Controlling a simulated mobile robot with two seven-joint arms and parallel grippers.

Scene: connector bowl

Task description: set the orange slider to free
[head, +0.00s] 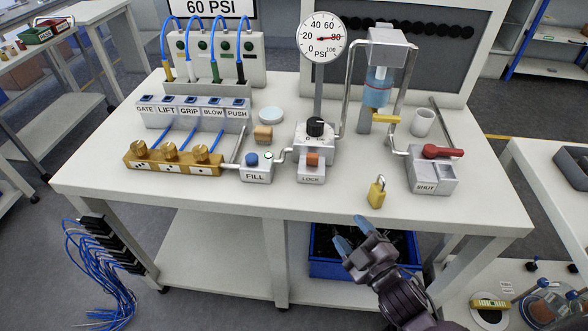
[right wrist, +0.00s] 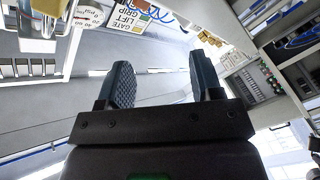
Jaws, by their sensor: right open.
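The orange slider (head: 313,160) sits on a small grey block labelled LOCK (head: 311,179), below the black dial (head: 316,128) near the table's front. Only LOCK is readable on the block; any other marking at the slider is not visible. My right gripper (head: 354,235) is open and empty, in front of the table's front edge, below and to the right of the slider, well apart from it. Its two spread fingers also show in the right wrist view (right wrist: 160,82) with nothing between them. My left gripper is not in view.
A brass padlock (head: 377,192) stands near the front edge, right of the LOCK block. The FILL block (head: 256,173) is to the left, and the red-handled SHUT valve (head: 437,153) to the right. A gauge (head: 322,40) rises behind. A blue bin (head: 328,269) is under the table.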

